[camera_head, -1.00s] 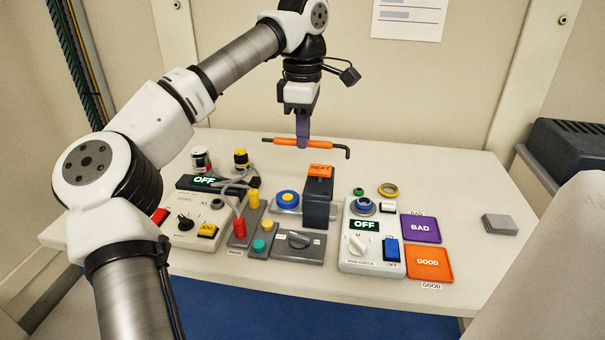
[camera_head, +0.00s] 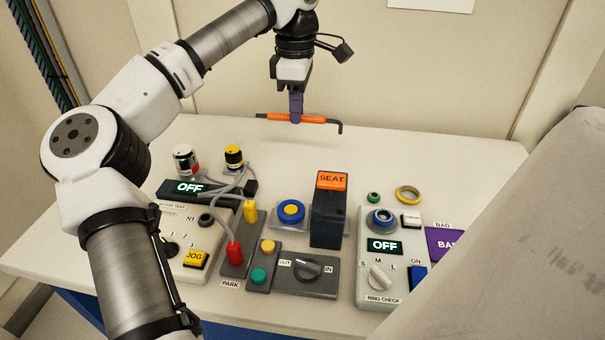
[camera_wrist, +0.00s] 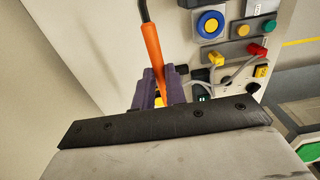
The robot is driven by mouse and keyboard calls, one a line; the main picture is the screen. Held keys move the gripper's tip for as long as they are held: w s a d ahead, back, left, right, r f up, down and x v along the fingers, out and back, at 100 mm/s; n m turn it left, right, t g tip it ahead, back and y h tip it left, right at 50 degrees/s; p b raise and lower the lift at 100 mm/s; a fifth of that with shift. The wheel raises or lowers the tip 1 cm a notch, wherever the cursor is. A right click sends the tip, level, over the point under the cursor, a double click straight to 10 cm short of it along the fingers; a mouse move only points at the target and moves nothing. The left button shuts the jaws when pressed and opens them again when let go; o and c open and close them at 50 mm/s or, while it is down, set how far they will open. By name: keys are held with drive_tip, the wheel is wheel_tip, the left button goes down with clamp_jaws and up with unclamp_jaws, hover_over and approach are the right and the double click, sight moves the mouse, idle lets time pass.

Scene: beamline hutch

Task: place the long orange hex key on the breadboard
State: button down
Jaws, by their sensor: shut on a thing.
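The long orange hex key (camera_head: 312,119) has an orange sleeve and dark ends, with a short bent end at the right. My gripper (camera_head: 296,120) is shut on its middle and holds it level above the back of the table. In the wrist view the orange sleeve (camera_wrist: 153,50) runs up from between the purple fingers (camera_wrist: 159,88), its dark end leaving the top of the picture. I do not see anything I can name as the breadboard.
The white table (camera_head: 420,160) is clear at the back. A dark block marked SEAT (camera_head: 328,215), a RING CHECK box (camera_head: 386,262), a box with a JOG button (camera_head: 196,259) and a grey OUT/IN switch panel (camera_head: 305,277) stand in front. A purple BAD tray (camera_head: 442,245) is partly hidden at right.

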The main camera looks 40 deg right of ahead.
sight(298, 186)
wheel_tip(298, 186, down, 17)
drive_tip(key=shift+p, duration=0.45)
drive_tip(key=shift+f, duration=0.25)
drive_tip(key=c, duration=1.4)
unclamp_jaws()
drive_tip(key=shift+r, duration=0.1)
drive_tip(key=shift+c, duration=0.2)
wheel_tip(298, 186, up, 12)
drive_tip(key=shift+r+b, duration=0.2)
drive_tip(key=shift+b, duration=0.15)
